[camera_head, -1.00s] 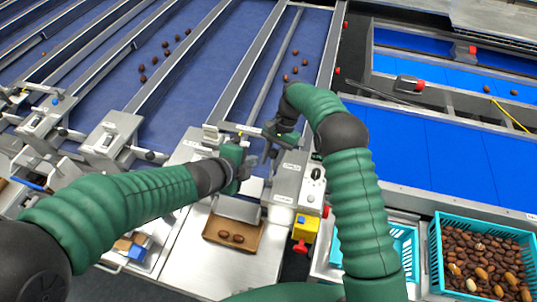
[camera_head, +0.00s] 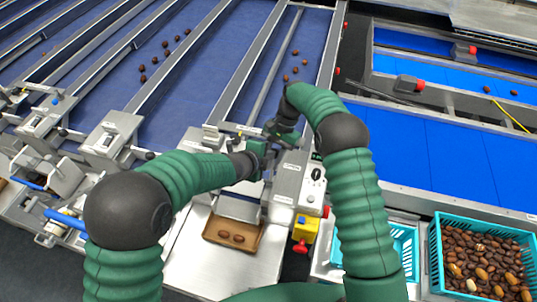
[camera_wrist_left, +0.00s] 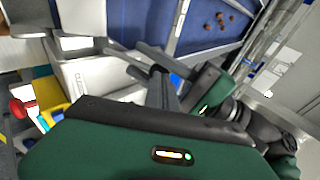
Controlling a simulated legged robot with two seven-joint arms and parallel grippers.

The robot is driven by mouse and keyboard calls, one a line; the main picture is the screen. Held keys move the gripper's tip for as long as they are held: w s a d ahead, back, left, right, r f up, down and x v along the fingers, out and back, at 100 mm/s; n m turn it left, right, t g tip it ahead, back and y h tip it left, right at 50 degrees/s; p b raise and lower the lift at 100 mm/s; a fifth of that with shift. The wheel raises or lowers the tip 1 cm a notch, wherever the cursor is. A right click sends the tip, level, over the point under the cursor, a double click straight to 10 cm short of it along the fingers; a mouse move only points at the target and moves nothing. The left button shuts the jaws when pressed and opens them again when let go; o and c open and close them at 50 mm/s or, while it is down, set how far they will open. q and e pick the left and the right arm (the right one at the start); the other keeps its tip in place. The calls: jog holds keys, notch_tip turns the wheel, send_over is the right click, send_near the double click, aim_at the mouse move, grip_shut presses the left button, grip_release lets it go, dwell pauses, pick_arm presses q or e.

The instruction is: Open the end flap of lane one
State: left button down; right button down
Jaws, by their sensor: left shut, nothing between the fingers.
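Lane one is the blue belt (camera_head: 285,75) with several dates, in the head view. At its near end stand white housings, one (camera_head: 285,185) just right of my left gripper. A grey sloping metal plate (camera_head: 238,209) hangs above a brown tray. I cannot tell for certain which piece is the end flap; the lane end is partly hidden by my grippers. My left gripper (camera_head: 268,160) is shut and empty at the lane end, close beside my right gripper (camera_head: 281,131). The right gripper (camera_wrist_left: 205,88) also shows in the left wrist view; its jaw state is unclear.
The brown tray (camera_head: 232,246) holds two dates. A yellow box with a red knob (camera_head: 304,229) sits right of it. A teal crate (camera_head: 437,262) of dates stands at the right. Other lane ends with white housings (camera_head: 112,130) lie left.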

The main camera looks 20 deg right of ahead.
pick_arm(q)
jog(key=shift+w, duration=0.1)
pick_arm(e)
jog(key=shift+w+a+r, duration=0.1)
jog(key=shift+r, duration=0.2)
pick_arm(q)
jog(key=shift+w+d+f, duration=0.4)
jog(key=shift+w, duration=0.1)
pick_arm(e)
jog(key=shift+a+f, duration=0.1)
jog(key=shift+a, duration=0.1)
pick_arm(q)
jog(key=shift+d, duration=0.15)
pick_arm(e)
jog(key=c, duration=1.1)
grip_release()
jog(key=shift+d+f, duration=0.1)
jog(key=shift+d, duration=0.15)
pick_arm(q)
jog(key=shift+r, duration=0.1)
pick_arm(e)
jog(key=shift+o, duration=0.2)
jog(key=shift+a, duration=0.1)
